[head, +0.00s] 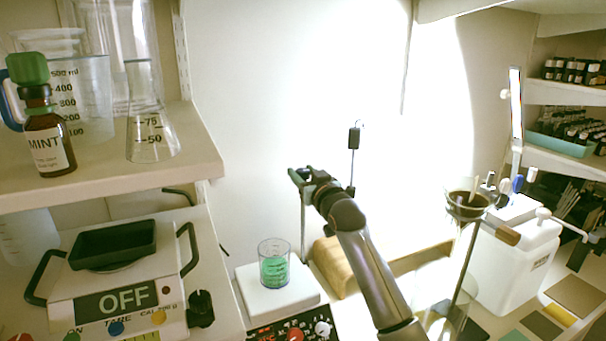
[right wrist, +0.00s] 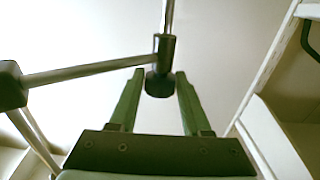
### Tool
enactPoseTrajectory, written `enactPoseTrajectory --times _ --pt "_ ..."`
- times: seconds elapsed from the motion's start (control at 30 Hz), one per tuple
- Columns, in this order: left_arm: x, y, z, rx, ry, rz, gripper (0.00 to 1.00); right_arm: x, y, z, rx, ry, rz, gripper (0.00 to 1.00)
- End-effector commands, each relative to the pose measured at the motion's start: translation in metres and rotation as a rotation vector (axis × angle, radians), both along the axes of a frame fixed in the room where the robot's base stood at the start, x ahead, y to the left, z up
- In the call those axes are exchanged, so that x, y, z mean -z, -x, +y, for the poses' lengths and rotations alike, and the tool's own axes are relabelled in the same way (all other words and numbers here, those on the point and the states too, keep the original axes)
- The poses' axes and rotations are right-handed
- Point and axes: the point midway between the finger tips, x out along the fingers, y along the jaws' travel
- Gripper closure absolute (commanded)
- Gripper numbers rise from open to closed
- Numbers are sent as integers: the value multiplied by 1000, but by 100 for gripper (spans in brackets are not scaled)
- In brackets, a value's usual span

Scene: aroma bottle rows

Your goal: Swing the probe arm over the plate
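The probe (head: 354,140) is a black handle on a thin upright rod, right of the stand pole (head: 303,225). The plate (head: 278,298) is a white slab at front left, and a beaker of green liquid (head: 275,268) stands on it. My right gripper (head: 299,177) is at the top of the pole. In the right wrist view its green fingers (right wrist: 159,92) are apart, on either side of a black end piece (right wrist: 160,68). A metal bar (right wrist: 85,72) joins that piece to a black block (right wrist: 11,86). Narrow gaps show beside the piece. My left gripper is out of view.
A scale reading OFF (head: 115,290) is at the left, below a shelf (head: 110,182) with glassware and a mint bottle (head: 48,140). A wooden block (head: 334,266) lies behind the plate. A funnel (head: 467,206) and a white box (head: 515,262) are at the right.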

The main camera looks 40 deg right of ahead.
Motion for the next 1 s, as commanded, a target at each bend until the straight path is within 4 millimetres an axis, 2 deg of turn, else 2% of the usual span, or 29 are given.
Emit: enactPoseTrajectory --times 0.07,0.4,1.0 --pt "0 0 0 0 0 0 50 0 0 0 0 0 0 62" --pt "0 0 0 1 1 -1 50 0 0 0 0 0 0 100" --pt "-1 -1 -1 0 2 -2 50 0 0 0 0 0 1 100"
